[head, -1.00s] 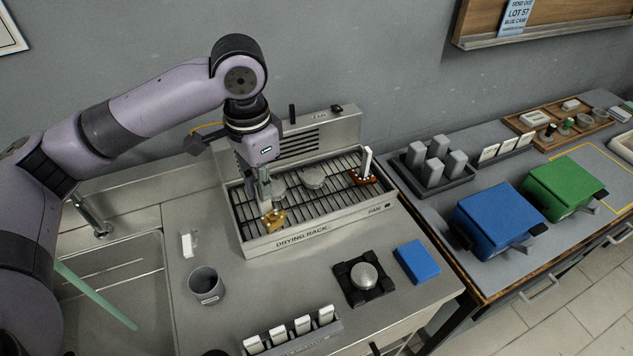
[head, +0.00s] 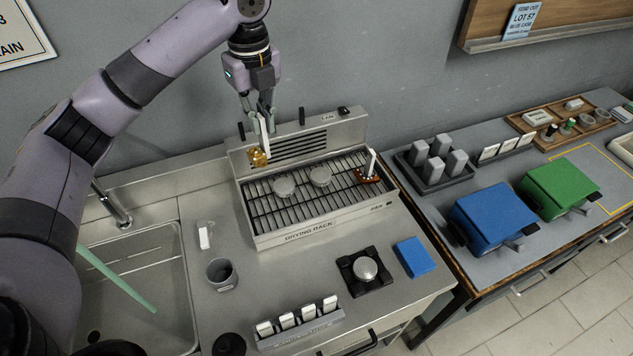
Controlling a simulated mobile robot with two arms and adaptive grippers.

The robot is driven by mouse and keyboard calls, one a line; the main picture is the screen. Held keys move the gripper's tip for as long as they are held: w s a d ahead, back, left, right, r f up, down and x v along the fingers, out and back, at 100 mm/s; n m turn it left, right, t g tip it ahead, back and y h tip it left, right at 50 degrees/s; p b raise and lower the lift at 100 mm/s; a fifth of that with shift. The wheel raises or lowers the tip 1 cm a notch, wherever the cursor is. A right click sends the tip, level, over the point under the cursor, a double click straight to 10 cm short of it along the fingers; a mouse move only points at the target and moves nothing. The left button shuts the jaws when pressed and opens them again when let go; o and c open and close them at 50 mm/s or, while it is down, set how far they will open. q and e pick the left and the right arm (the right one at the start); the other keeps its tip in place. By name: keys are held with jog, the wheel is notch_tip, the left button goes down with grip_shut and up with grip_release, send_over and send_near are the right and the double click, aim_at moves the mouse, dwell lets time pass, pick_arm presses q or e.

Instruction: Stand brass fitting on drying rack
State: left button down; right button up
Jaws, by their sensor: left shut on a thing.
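My left gripper (head: 262,118) is shut on the brass fitting (head: 258,157), apparently by the white upright piece above the brass. The brass fitting hangs below the fingers, raised in front of the back-left part of the drying rack (head: 318,232). The rack is a steel tray with a dark wire grid and a slotted back panel. My right gripper is not in view.
A sink (head: 135,290) lies left of the rack. In front are a grey cup (head: 221,273), a holder with white tags (head: 300,326), a black stand with a silver dome (head: 364,270) and a blue block (head: 416,257). The grid's front-left part is bare.

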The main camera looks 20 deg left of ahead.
aim_at(263, 141)
pick_arm(q)
jog(key=m, duration=0.1)
jog(key=r+m, duration=0.1)
jog(key=shift+w+a+r+m+p, duration=0.2)
jog(key=shift+w+a+m+p, duration=0.1)
jog(key=shift+w, duration=0.1)
jog(key=shift+f, duration=0.15)
notch_tip(263, 141, down, 7)
jog(key=shift+f, duration=0.2)
notch_tip(263, 141, down, 12)
jog(key=p, duration=0.3)
jog(key=shift+f, duration=0.15)
jog(key=shift+f, duration=0.15)
jog(key=c, duration=1.7)
grip_release()
